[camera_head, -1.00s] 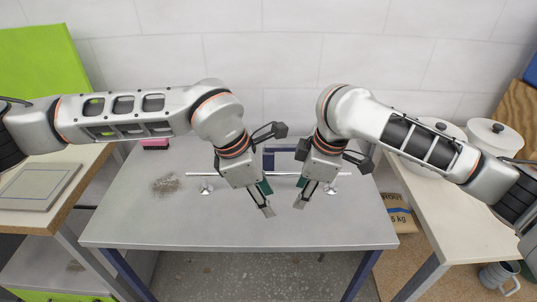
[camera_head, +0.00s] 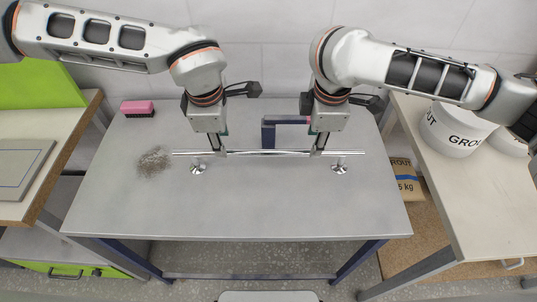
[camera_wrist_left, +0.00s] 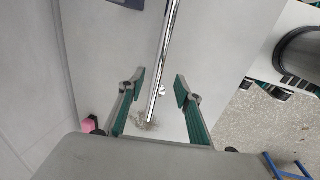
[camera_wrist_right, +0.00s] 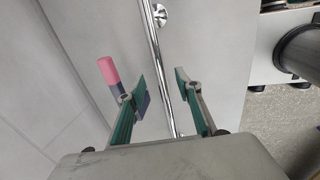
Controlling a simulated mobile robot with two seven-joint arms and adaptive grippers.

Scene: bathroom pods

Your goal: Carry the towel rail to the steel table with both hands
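The towel rail (camera_head: 268,153) is a long chrome bar with two round end mounts, lying across the grey, metal-looking table (camera_head: 250,210). My left gripper (camera_head: 218,152) is over its left part and my right gripper (camera_head: 319,152) over its right part, both pointing down. In the left wrist view the rail (camera_wrist_left: 167,50) runs between the open fingers (camera_wrist_left: 161,90). In the right wrist view the rail (camera_wrist_right: 155,60) also runs between open fingers (camera_wrist_right: 160,85). Gaps show on both sides of the bar. Whether the fingertips touch the tabletop cannot be told.
A grey debris patch (camera_head: 154,161) lies by the rail's left end. A pink block (camera_head: 138,107) sits at the back left. A blue frame-like tool (camera_head: 268,133) lies behind the rail. A side bench (camera_head: 480,190) with white buckets (camera_head: 455,130) stands right. The table's front is clear.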

